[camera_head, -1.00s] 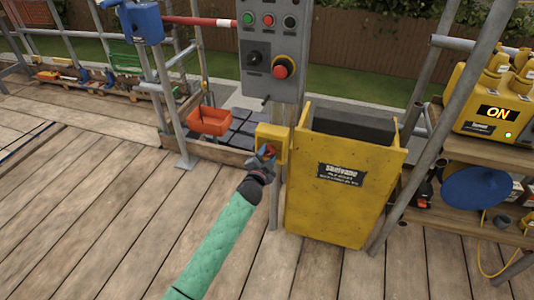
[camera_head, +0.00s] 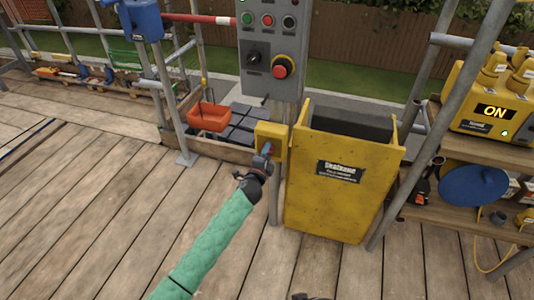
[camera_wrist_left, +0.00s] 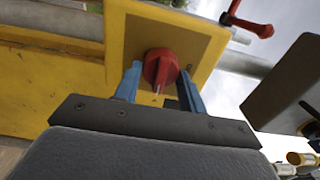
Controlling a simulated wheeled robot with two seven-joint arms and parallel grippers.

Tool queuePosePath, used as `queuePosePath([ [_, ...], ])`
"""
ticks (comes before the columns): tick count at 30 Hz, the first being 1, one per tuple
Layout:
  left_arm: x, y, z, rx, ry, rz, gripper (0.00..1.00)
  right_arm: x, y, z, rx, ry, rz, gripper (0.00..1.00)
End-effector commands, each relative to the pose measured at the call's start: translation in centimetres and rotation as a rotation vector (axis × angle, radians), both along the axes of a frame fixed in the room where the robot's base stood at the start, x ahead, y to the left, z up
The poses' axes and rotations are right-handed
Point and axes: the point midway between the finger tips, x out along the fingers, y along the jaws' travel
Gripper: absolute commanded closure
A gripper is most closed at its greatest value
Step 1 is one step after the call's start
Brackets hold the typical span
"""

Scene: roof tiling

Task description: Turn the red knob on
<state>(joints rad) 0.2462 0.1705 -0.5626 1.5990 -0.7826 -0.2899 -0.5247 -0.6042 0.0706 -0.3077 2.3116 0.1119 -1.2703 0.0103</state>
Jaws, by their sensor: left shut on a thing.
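The red knob (camera_wrist_left: 161,68) sits on the face of a yellow box (camera_wrist_left: 180,35), seen close in the left wrist view. A small white mark shows at its lower edge. In the head view the yellow box (camera_head: 271,142) is fixed to a post beneath a grey control panel. My left gripper (camera_head: 264,158) is at the front of this box and hides the knob there. In the wrist view its blue fingers (camera_wrist_left: 159,88) stand on either side of the knob, shut on it. My right gripper is not clearly in view.
The grey panel (camera_head: 271,90) with buttons and a red-and-yellow stop button (camera_head: 281,69) hangs above. A yellow chute (camera_head: 335,210) stands just right of the box. A shelf at right holds a yellow unit (camera_head: 490,112) reading ON. Wooden deck at lower left is clear.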

Motion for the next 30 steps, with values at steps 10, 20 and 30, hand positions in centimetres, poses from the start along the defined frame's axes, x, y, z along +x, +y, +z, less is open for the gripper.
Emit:
queuePosePath([
  [10, -0.05, -0.09, -0.1, 0.022, -0.006, -0.001, 0.82, 0.02, -0.04, 0.45, 0.001, -0.003, 0.0, 0.51],
  [20, -0.04, -0.07, -0.1, 0.021, -0.006, -0.001, 0.39, 0.04, -0.05, 0.33, 0.0, -0.001, 0.0, 0.51],
  [30, -0.46, 0.12, -0.16, 0.021, -0.006, -0.001, 0.39, 0.21, -0.07, 0.31, 0.0, -0.005, -0.001, 0.51],
])
